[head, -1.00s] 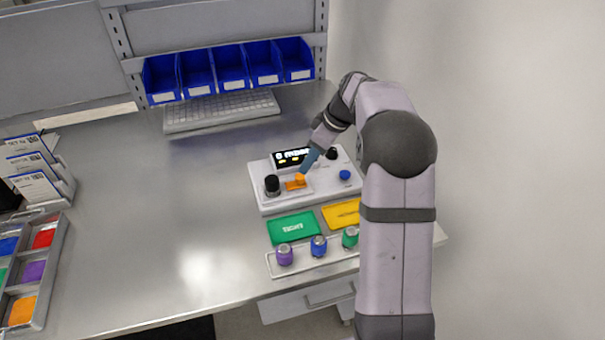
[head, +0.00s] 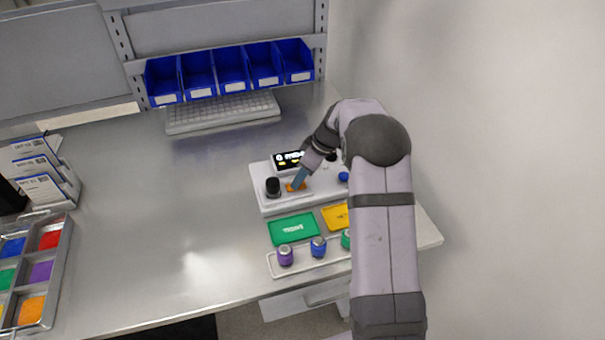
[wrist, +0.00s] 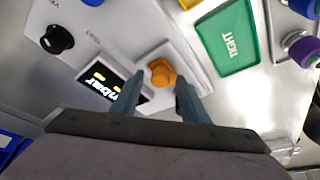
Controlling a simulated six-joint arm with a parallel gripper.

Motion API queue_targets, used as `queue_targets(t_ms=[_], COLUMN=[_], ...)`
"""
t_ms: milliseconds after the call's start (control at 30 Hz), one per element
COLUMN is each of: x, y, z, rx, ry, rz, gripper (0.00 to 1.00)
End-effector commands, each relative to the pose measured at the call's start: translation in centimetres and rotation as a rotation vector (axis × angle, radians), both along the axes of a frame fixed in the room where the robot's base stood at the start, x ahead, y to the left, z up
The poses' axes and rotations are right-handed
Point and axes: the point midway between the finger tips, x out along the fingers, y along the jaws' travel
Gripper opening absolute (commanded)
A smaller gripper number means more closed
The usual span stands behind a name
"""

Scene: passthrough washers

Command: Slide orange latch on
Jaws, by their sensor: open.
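The orange latch (head: 297,187) sits in a slot plate on the white control box (head: 268,202), between the black knob at the left and the blue button at the right. In the wrist view the latch (wrist: 161,73) shows as an orange knob just past the fingertips. My gripper (head: 297,181) is open, pointing down at the latch. In the wrist view its two blue-grey fingers (wrist: 158,88) are apart, one on each side of the latch in the picture. Whether they touch it, I cannot tell. In the head view the fingers hide part of the latch.
The box carries a lit display (head: 288,160), a black knob (head: 272,187) and a blue button (head: 343,177). In front lie a green card (head: 293,229) and a yellow card (head: 334,217), then a rack with coloured cylinders (head: 318,247). The table's left middle is clear.

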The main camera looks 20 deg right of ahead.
Motion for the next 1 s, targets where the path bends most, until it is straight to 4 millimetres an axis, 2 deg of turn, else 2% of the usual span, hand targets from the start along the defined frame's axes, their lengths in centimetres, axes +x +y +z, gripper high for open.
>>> queue_targets(t_ms=[100,267,467,700,967,1000], x=[0.0,0.0,0.0,0.0,0.0,0.0], y=[0.0,0.0,0.4,2.9,3.1,3.1], z=[0.0,0.0,-0.1,-0.2,0.1,0.1], rx=[0.000,0.000,-0.001,0.001,0.004,0.004], ry=[0.000,0.000,-0.001,-0.001,0.001,0.001], rz=[0.000,0.000,0.002,0.002,0.002,0.002], gripper=[0.39,0.00,0.00,0.00,0.00,0.32])
